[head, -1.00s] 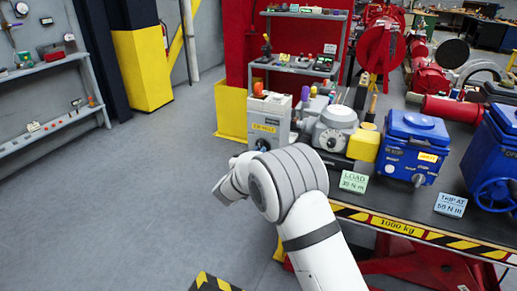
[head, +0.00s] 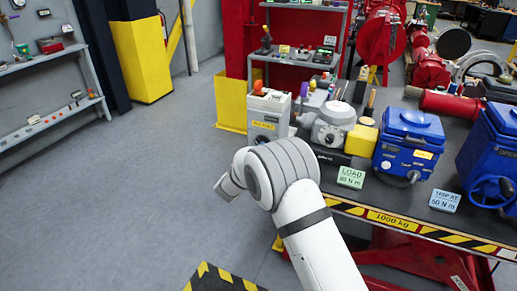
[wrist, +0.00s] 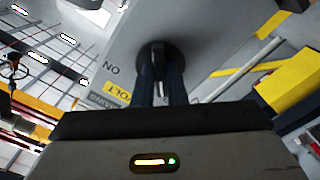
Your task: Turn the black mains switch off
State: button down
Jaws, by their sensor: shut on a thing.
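The black mains switch (wrist: 158,52) is a round black knob with a raised grip, on the face of a grey box, in the wrist view. My gripper (wrist: 160,72) has its two dark fingers on either side of the grip and is shut on it. An "ON" mark and a yellow label (wrist: 117,93) show on the panel beside the knob. In the head view the grey box (head: 269,112) stands at the left end of the bench. My arm hides the switch and my gripper there.
Right of the box are a grey actuator (head: 334,122), a yellow block (head: 361,141) and blue units (head: 409,148). A green load card (head: 351,177) stands near the striped bench edge (head: 408,224).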

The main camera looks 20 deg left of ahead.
dwell(0.3)
jog(key=c, duration=1.5)
grip_release()
jog(key=shift+o, duration=0.2)
jog(key=s+b, duration=0.1)
jog(key=s, duration=0.6)
jog(key=shift+s+a, duration=0.3)
jog(key=shift+s, duration=0.1)
